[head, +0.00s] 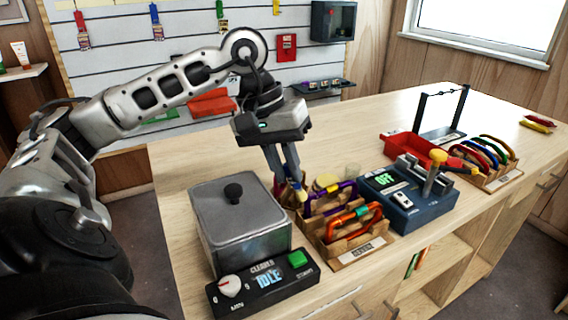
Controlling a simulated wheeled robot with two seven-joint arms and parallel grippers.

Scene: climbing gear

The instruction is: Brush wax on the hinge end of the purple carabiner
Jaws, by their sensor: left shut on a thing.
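My left gripper (291,180) points down over the wooden rack, behind the cleaner. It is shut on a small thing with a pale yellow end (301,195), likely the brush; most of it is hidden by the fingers. The purple carabiner (343,188) sits in the rear part of the wooden rack (345,249), just right of the gripper. Its hinge end cannot be made out. A round tan-topped pot (326,181), perhaps the wax, stands by the purple carabiner. I cannot tell whether the held thing touches anything. My right gripper is not in view.
An orange carabiner (352,229) lies at the rack's front. Beyond are a red tray (404,147), a black frame (465,100) and a carabiner rack (503,181).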

